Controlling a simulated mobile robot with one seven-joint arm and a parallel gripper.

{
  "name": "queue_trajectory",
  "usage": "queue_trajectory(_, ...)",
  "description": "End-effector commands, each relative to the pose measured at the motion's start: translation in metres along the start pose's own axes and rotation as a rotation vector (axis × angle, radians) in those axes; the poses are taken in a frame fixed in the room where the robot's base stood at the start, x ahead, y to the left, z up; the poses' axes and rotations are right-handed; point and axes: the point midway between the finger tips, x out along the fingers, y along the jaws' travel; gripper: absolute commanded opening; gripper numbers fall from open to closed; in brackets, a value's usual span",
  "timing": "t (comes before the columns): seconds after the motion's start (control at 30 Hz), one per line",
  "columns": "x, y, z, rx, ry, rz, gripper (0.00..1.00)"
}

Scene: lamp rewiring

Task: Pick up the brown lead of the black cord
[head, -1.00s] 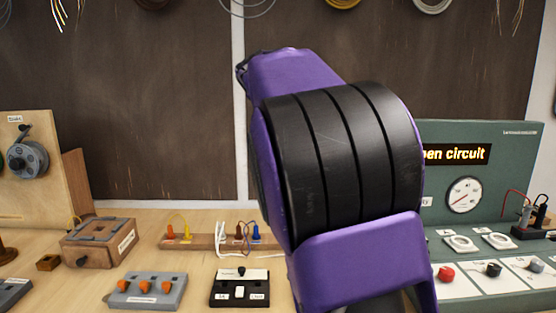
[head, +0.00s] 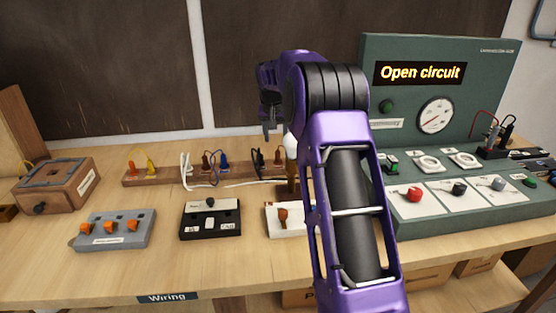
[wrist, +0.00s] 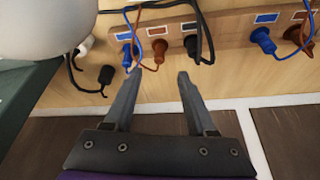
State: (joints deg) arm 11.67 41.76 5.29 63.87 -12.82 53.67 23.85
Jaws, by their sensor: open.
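The wooden lead rack (head: 145,178) stands along the back of the bench, and it crosses the top of the wrist view (wrist: 225,28). In the wrist view a brown lead (wrist: 160,47) stands in it between a blue lead (wrist: 125,50) and a black lead (wrist: 193,45), with a black cord (wrist: 205,20) looping beside them. My gripper (wrist: 155,76) is open and empty. Its fingertips appear just short of these leads, one toward the blue and one toward the black. In the head view my gripper (head: 269,132) points down over the rack's right part, near the dark leads (head: 258,157).
A white bulb (wrist: 40,25) is close on the left of the wrist view. A black plug end (wrist: 106,75) lies near the left finger. Another blue lead (wrist: 262,38) and brown lead (wrist: 299,38) stand to the right. The green test panel (head: 440,115) is right of my arm.

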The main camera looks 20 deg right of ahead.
Motion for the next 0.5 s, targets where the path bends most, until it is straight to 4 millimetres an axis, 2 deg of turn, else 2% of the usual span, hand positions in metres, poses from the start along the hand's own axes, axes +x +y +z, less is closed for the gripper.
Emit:
queue_trajectory(0.03, 0.013, 0.000, 0.001, 0.000, -0.002, 0.000, 0.57)
queue_trajectory(0.17, 0.034, 0.000, 0.000, 0.000, -0.001, 0.000, 0.57)
queue_trajectory(0.37, 0.048, 0.001, -0.001, 0.000, 0.001, 0.001, 0.57)
queue_trajectory(0.5, 0.064, 0.001, 0.001, 0.001, 0.000, 0.000, 0.57)
